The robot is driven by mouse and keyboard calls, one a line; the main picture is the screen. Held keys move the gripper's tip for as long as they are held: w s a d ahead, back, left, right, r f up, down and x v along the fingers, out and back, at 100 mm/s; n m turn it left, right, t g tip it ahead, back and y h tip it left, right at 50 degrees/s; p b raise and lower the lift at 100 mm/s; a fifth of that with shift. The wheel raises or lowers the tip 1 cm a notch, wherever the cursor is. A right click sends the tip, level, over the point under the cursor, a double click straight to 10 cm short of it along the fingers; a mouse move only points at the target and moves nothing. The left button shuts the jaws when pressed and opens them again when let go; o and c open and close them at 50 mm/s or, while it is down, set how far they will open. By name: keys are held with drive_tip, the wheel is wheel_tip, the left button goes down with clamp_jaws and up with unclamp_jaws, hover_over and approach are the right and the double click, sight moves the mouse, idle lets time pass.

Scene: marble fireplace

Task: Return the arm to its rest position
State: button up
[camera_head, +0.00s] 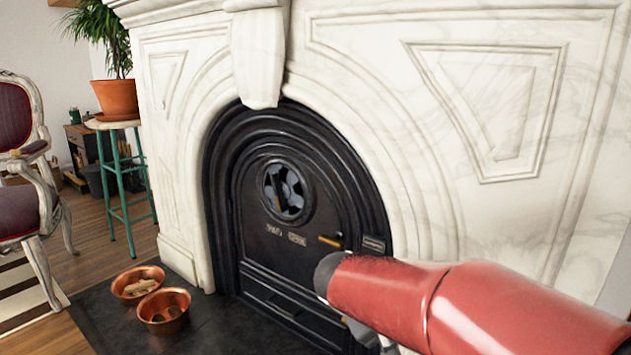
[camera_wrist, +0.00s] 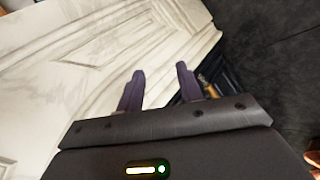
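My red arm (camera_head: 470,300) reaches in from the lower right in the head view, in front of the marble fireplace (camera_head: 400,110). My gripper (camera_wrist: 160,68) shows in the wrist view with its two dark fingers apart and nothing between them. In the head view I cannot make out the fingers. The black fireplace door (camera_head: 290,240) looks shut. Its brass handle (camera_head: 331,241) is just above the dark end of my arm's red part. The handle also shows in the wrist view (camera_wrist: 211,90), just right of the right finger.
Two copper bowls (camera_head: 138,284) (camera_head: 164,311) with things in them sit on the dark hearth slab (camera_head: 235,325). A green stool (camera_head: 123,190) bears a potted plant (camera_head: 116,98) at the left. An armchair (camera_head: 22,205) stands at the far left.

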drive_tip(key=s+d+r+m+t+y, duration=0.15)
drive_tip(key=s+m+y, duration=0.4)
drive_tip(key=s, duration=1.15)
wheel_tip(320, 180, up, 13)
drive_tip(key=n+y+p, duration=0.1)
drive_tip(key=y+p, duration=0.1)
drive_tip(key=p, duration=1.1)
drive_tip(key=shift+w+a+f+n, duration=0.15)
drive_tip(key=shift+a+f+n, duration=0.05)
drive_tip(key=shift+a+n, duration=0.15)
drive_tip(key=shift+f, duration=0.1)
drive_tip(key=shift+s+r+t, duration=0.25)
drive_tip(key=shift+s, duration=0.2)
